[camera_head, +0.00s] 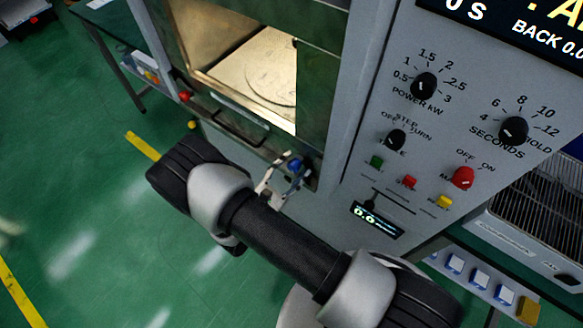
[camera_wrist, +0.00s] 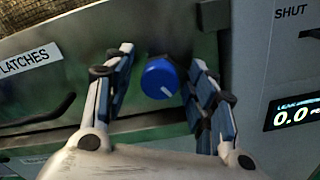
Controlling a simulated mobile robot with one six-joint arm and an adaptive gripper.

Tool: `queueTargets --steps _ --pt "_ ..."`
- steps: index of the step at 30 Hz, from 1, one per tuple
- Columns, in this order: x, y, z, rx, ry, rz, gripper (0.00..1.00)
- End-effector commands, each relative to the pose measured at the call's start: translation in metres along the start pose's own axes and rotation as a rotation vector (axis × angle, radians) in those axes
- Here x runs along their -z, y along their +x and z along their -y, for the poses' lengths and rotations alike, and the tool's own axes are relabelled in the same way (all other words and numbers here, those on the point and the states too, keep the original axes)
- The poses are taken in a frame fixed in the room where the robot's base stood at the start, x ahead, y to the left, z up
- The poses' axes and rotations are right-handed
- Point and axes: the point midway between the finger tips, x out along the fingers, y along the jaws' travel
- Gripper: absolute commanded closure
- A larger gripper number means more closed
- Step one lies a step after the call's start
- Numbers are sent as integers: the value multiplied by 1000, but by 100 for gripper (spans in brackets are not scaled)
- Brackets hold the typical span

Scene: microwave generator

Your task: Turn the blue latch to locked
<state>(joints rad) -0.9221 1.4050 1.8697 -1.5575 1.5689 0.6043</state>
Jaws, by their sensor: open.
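The blue latch (camera_wrist: 159,79) is a round blue knob with a white pointer line, on the lower right part of the microwave front. In the head view the latch (camera_head: 295,164) shows small beside the door's lower right corner. My gripper (camera_wrist: 160,85) is open, with one finger on each side of the latch. The right finger looks very near the knob, and a gap shows on the left; I cannot tell whether either touches. In the head view my gripper (camera_head: 283,178) is partly hidden by my arm.
A "LATCHES" label (camera_wrist: 31,60) and a handle bar lie left of the latch. The control panel with black knobs (camera_head: 424,86), a red knob (camera_head: 463,177) and coloured buttons is to the right. A small display (camera_head: 377,219) sits below it. Green floor is free at left.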

Motion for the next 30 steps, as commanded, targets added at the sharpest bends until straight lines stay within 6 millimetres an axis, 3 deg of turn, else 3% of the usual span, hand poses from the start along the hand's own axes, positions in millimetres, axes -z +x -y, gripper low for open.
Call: queueTargets --steps 21,30 --pt "0 0 0 0 0 0 93" --pt "0 0 0 0 -35 0 93"
